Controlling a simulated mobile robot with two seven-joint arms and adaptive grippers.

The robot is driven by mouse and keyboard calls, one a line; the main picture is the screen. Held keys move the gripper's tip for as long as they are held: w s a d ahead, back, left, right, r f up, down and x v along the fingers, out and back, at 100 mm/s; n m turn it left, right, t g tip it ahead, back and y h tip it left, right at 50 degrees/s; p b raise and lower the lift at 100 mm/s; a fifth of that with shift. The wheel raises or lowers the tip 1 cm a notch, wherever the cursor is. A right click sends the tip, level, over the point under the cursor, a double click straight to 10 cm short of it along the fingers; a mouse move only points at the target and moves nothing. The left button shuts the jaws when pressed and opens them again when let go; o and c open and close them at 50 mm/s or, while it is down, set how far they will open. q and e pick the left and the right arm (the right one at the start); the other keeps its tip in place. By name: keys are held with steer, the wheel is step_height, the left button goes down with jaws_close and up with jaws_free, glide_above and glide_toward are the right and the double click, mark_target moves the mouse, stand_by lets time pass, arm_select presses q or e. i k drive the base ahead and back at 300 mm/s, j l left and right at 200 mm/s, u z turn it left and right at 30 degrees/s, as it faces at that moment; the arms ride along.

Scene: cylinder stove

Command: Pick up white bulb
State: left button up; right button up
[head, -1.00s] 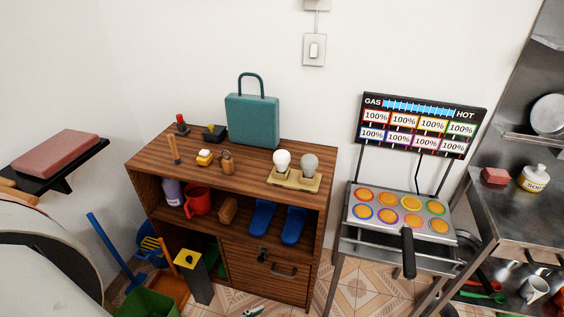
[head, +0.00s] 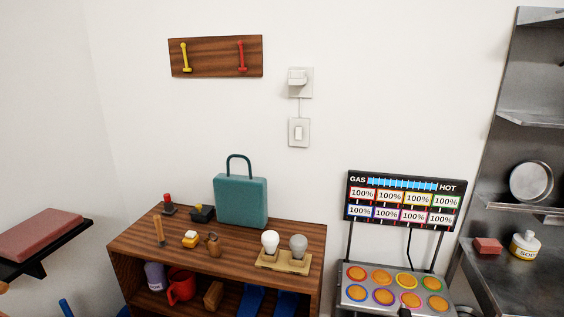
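The white bulb (head: 270,242) stands upright on a pale wooden holder (head: 284,262) at the right end of the wooden cabinet's top. A grey bulb (head: 298,245) stands right beside it on the same holder. Neither of my grippers shows in the head view, and nothing touches the white bulb.
A teal case (head: 241,201) stands on the cabinet top (head: 225,255) behind and left of the bulbs. A stove (head: 395,290) with a gas panel (head: 404,201) stands to the right.

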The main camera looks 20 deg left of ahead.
mark_target(270, 239)
steer(key=i+l+u, duration=0.15)
steer(key=l, duration=0.15)
steer(key=i+l+u, duration=0.1)
steer(key=l, duration=0.25)
steer(key=i+l+u, duration=0.15)
steer(key=l, duration=0.2)
steer(key=l+u, duration=0.15)
steer(key=l, duration=0.2)
steer(key=i, duration=0.05)
